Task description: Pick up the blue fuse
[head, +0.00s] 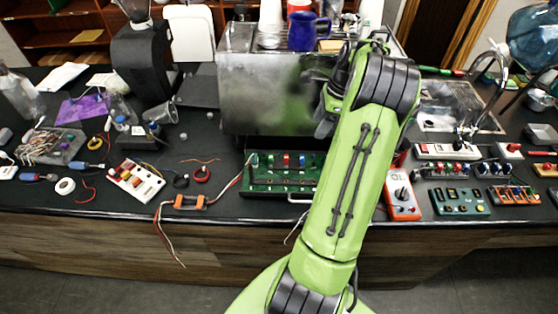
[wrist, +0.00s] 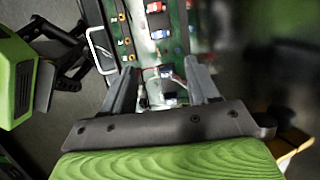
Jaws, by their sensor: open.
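The green circuit board (head: 270,182) lies on the counter in front of the metal brewer, its right end hidden behind my arm. Small blue (head: 302,160) and red (head: 286,160) pieces stand along its back in the head view; the blue one looks like the blue fuse. In the wrist view the board (wrist: 128,12) runs up the top, with a red piece (wrist: 154,7) and a blue piece (wrist: 160,33) beyond my fingertips. My gripper (wrist: 160,68) is open. Small white-and-dark parts (wrist: 168,98) show between the fingers; I cannot tell whether they lie below them.
The metal brewer (head: 262,95) stands close behind the board. An orange multimeter (head: 402,198) and other small boards (head: 459,202) lie to the right. A white switch strip (head: 135,182) and an orange-clipped wire (head: 189,202) lie left. Some bare counter shows left of the board.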

